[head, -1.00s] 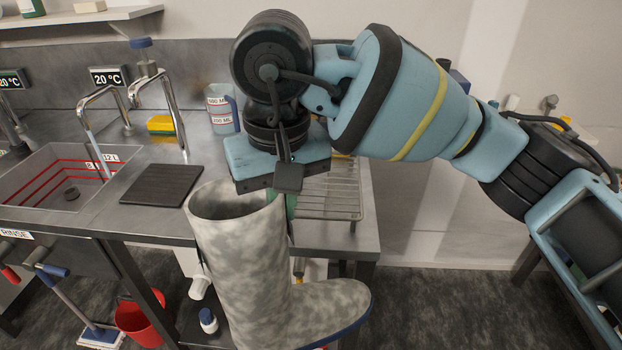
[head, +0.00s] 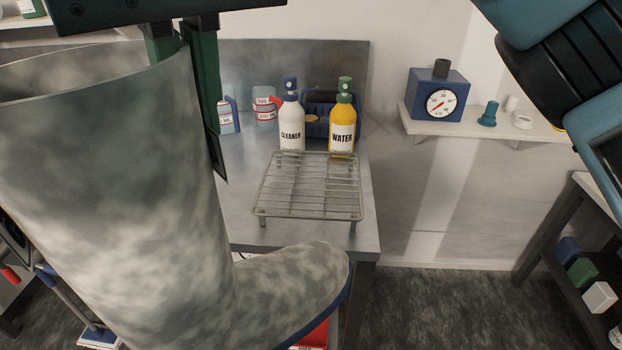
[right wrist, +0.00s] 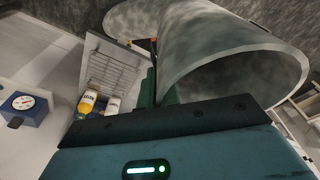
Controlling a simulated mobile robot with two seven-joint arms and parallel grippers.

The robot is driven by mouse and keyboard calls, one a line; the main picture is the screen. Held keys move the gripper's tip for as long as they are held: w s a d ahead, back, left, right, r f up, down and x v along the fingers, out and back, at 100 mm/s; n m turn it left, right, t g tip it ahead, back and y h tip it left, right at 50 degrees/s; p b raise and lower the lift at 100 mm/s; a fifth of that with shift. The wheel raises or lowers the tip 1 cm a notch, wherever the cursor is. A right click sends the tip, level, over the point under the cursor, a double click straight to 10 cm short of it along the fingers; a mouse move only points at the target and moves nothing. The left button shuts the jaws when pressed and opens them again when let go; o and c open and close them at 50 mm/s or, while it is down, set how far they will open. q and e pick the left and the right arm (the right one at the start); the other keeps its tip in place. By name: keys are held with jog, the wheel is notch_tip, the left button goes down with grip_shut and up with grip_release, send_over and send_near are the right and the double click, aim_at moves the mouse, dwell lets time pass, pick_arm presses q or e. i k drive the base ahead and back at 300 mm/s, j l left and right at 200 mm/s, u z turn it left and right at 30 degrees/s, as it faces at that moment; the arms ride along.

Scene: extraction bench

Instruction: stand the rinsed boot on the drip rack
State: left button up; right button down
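The boot (head: 130,200) is mottled grey-white with a blue sole, large and close in the head view, upright with its toe pointing right. My right gripper (head: 192,100) is shut on the boot's upper rim, one green finger outside the shaft and the other partly hidden behind the rim. In the right wrist view the boot (right wrist: 225,60) hangs from the gripper (right wrist: 160,90), its opening facing the camera. The drip rack (head: 308,188) is a wire grid on short legs at the bench's right end, beyond and right of the boot shaft, apart from it. My left gripper is not in view.
A cleaner bottle (head: 291,120) and a water bottle (head: 342,125) stand just behind the rack, with a blue caddy (head: 318,118) beside them. A wall shelf (head: 470,124) holds a blue dial box (head: 438,95). The rack top is clear.

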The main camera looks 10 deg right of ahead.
aim_at(324, 179)
jog(key=i, duration=0.95)
